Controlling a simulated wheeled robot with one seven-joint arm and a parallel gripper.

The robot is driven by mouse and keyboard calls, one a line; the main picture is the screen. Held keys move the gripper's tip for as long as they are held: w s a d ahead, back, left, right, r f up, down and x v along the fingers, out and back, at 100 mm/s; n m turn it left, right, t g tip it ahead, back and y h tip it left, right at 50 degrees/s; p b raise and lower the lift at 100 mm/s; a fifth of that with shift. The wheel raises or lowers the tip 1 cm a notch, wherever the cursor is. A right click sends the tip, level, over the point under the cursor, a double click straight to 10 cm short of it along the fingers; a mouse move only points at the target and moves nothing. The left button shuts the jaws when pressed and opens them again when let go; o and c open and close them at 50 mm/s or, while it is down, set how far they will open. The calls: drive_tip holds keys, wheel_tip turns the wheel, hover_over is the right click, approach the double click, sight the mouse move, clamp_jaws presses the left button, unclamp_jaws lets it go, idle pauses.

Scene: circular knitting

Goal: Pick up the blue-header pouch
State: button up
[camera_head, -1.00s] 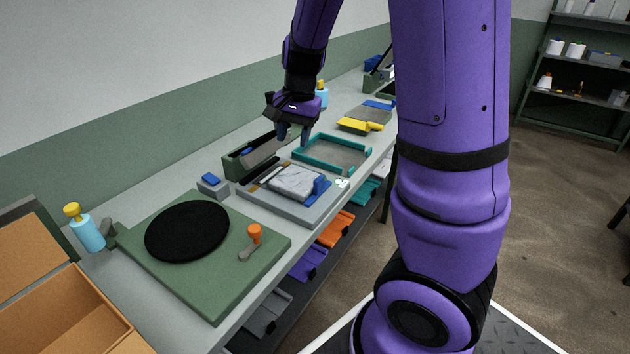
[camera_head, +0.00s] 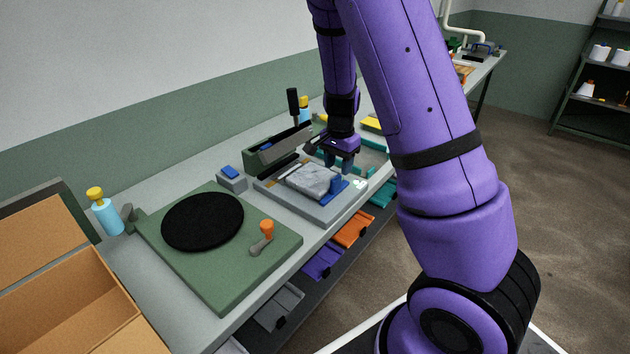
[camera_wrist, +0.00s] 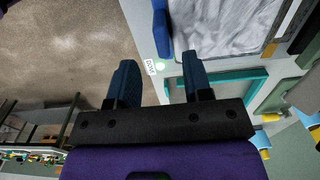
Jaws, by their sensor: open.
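The blue-header pouch (camera_head: 312,179) is a grey, marbled flat pouch with a blue strip along one end. It lies on a grey tray (camera_head: 277,193) on the bench. In the wrist view the pouch (camera_wrist: 225,25) is at the top, with its blue header (camera_wrist: 160,28) at its left end. My gripper (camera_head: 338,162) is over the far right side of the pouch in the head view. In the wrist view my gripper (camera_wrist: 160,70) has its two fingers apart with nothing between them. The pouch lies beyond the fingertips.
A teal-rimmed tray (camera_wrist: 232,78) lies beside the pouch's tray. A dark green box (camera_head: 262,155) stands behind. A small grey block (camera_head: 231,180), a green board (camera_head: 190,270) with a black disc, and an open carton (camera_head: 80,295) are to the left.

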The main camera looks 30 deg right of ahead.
sight(336, 178)
drive_tip(key=shift+w+a+f, duration=0.1)
drive_tip(key=shift+f, duration=1.25)
drive_tip(key=shift+a+f, duration=0.1)
drive_tip(key=shift+f, duration=1.2)
clamp_jaws()
